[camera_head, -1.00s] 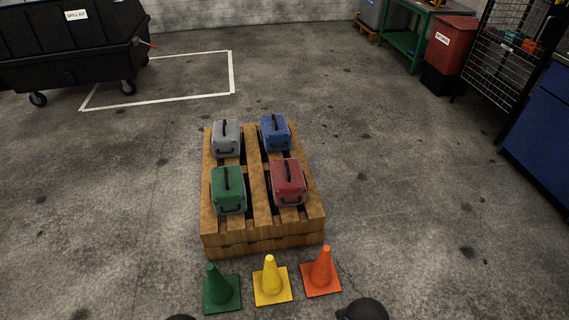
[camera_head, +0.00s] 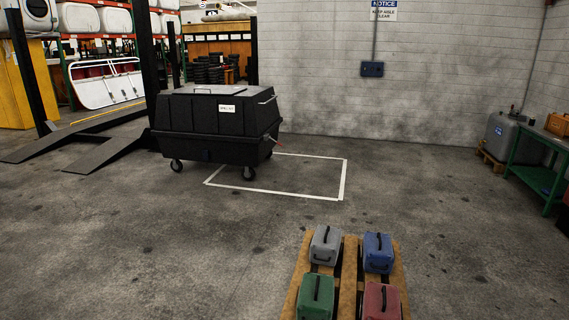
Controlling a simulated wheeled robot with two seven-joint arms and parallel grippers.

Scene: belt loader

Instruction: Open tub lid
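A black wheeled tub (camera_head: 215,128) stands on the floor left of centre, some distance ahead of me. Its lid (camera_head: 212,91) is down and shut, with a handle on top. A white label (camera_head: 227,109) is on its front near the top, and a pale bar handle and a red piece show at its right end. Neither of my grippers is in view.
A wooden pallet (camera_head: 346,291) with grey, blue, green and red cases is near, right of centre. A white floor outline (camera_head: 342,180) lies beside the tub. Dark ramps (camera_head: 105,150) are at left. A green bench (camera_head: 540,178) is at right. Floor before the tub is clear.

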